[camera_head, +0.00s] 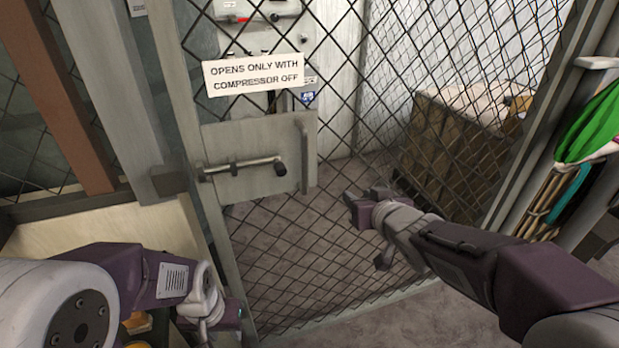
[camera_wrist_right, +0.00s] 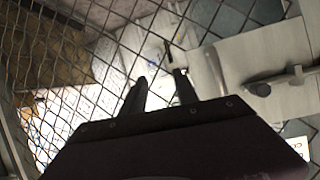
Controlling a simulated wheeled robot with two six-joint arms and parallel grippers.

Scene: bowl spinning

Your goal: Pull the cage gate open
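The cage gate (camera_head: 345,120) is a dark wire mesh in a grey frame and looks shut. Its grey lock plate (camera_head: 255,140) carries a horizontal bolt (camera_head: 240,167) with a dark knob and an upright pull handle (camera_head: 305,152) on the plate's right edge. The plate also shows at the right of the wrist view (camera_wrist_right: 262,50). My right gripper (camera_head: 366,198) is in front of the mesh, right of and below the handle. Its fingers (camera_wrist_right: 160,90) are apart with nothing between them. My left gripper (camera_head: 225,312) is low at the left; its fingers are mostly hidden.
A white sign (camera_head: 253,74) hangs on the mesh above the plate. Behind the mesh are a pale cabinet and a brown crate (camera_head: 450,145). A wooden surface (camera_head: 110,235) lies beneath my left arm. Green cloth (camera_head: 592,125) and poles stand at the right.

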